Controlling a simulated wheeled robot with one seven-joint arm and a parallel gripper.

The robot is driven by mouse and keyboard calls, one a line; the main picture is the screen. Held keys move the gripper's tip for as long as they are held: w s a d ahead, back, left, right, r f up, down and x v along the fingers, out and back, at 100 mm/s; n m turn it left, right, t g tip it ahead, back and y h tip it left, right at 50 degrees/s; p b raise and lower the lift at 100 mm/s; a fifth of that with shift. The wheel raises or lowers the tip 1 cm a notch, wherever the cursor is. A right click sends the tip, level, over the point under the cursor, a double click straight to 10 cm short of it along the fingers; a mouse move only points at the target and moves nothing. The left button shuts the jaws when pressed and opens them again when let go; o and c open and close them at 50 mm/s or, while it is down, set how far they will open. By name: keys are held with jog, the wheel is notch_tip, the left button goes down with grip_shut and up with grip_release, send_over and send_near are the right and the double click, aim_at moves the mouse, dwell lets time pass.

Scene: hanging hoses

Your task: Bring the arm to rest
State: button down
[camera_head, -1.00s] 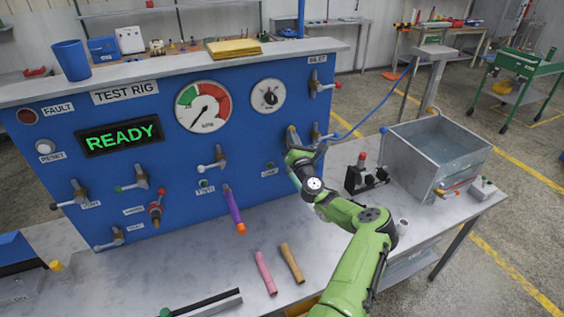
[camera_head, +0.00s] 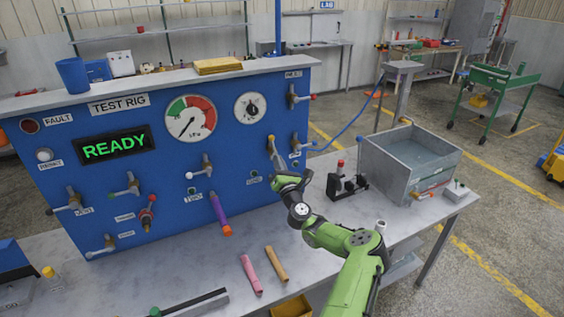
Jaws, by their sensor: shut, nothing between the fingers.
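My green arm (camera_head: 350,250) reaches up from the lower right over the grey bench (camera_head: 190,265). Its wrist is in front of the right part of the blue test rig panel (camera_head: 100,190). My gripper (camera_head: 278,160) is at the far end of the arm, close to the panel below the dial knob. It is small here and its fingers are hard to make out; it is shut and I see nothing held. Whether it touches the panel or a valve, I cannot tell.
A purple hose (camera_head: 219,212) hangs from the panel. A pink tube (camera_head: 250,275) and a tan tube (camera_head: 276,263) lie on the bench. A metal water tank (camera_head: 390,180) and a black fixture (camera_head: 345,185) stand right of the arm. Several valves stick out from the panel.

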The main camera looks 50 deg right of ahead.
jog(key=w+a+r+n+y, duration=0.1)
jog(key=w+a+n+y, duration=0.4)
jog(key=a, duration=0.3)
jog(key=w+a+r+n+y+b, duration=0.1)
jog(key=w+a+n+y, duration=0.3)
jog(key=a+n, duration=0.35)
jog(key=w+a+r+n+y, duration=0.1)
jog(key=w+a+n+y, duration=0.35)
jog(key=a, duration=0.35)
jog(key=s+a+f+n+g+y+b, duration=0.1)
jog(key=a+n+g+y, duration=0.15)
jog(key=a+n, duration=0.6)
jog(key=s+a+n+g+y+b, duration=0.15)
jog(key=a+n+g, duration=0.35)
jog(key=a, duration=0.6)
jog(key=s+a+r+n+g+h, duration=0.1)
jog(key=s+a+n+g, duration=0.1)
jog(key=s+a+n, duration=0.3)
jog(key=s+a+n+g+h, duration=0.1)
jog(key=s+a+n+h, duration=0.15)
jog(key=s+n, duration=0.35)
jog(key=s+r+n+g+h+b, duration=0.1)
jog(key=s+n, duration=0.6)
jog(key=s, duration=1.8)
jog(key=shift+d+r+h+b, duration=0.25)
jog(key=shift+r+h+b, duration=0.15)
jog(key=shift+r+b, duration=0.1)
